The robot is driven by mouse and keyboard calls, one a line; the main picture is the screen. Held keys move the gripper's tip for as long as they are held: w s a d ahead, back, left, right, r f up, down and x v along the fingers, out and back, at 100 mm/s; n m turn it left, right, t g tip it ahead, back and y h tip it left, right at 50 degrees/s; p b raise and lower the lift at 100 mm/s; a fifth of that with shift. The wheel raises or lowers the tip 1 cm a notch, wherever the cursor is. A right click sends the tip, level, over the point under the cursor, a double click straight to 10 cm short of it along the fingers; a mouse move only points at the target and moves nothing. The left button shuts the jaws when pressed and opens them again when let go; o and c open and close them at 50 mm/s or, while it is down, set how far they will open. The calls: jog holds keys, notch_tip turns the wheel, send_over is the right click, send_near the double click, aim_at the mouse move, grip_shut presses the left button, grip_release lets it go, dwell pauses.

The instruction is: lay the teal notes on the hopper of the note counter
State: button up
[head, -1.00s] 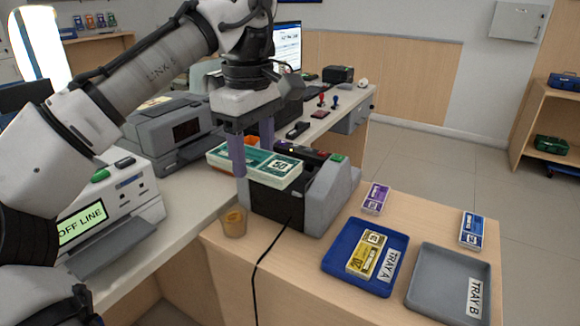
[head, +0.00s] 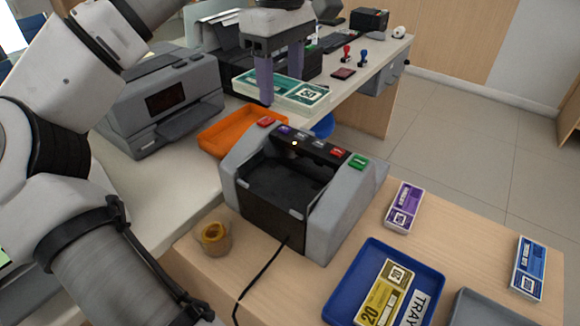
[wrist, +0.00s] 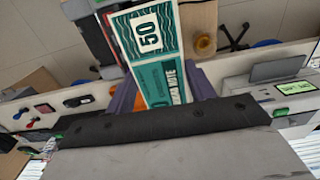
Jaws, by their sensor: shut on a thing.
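The teal notes (head: 288,92), a banded bundle marked 50, are held flat between the purple fingers of my gripper (head: 280,82). In the wrist view the notes (wrist: 150,45) stick out from between the fingers. The note counter (head: 340,212) stands on the wooden table, grey-sided with a black hopper (head: 285,185) that looks empty. In the head view the notes appear above and beyond the counter, apart from it. Their height over it is hard to judge.
An orange tray (head: 212,140) lies behind the counter, near a grey printer (head: 160,95). Purple notes (head: 404,207), blue notes (head: 528,268) and a blue tray (head: 425,262) holding yellow notes (head: 385,292) lie to the right.

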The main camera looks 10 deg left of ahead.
aim_at(284, 186)
jog(key=shift+w+f, duration=0.15)
jog(key=shift+f, duration=0.2)
notch_tip(284, 186, down, 19)
jog(key=shift+f+b, duration=0.1)
jog(key=shift+b, duration=0.6)
jog(key=shift+f, duration=0.1)
jog(key=o, duration=1)
notch_tip(284, 186, up, 12)
jog(key=shift+r, duration=0.15)
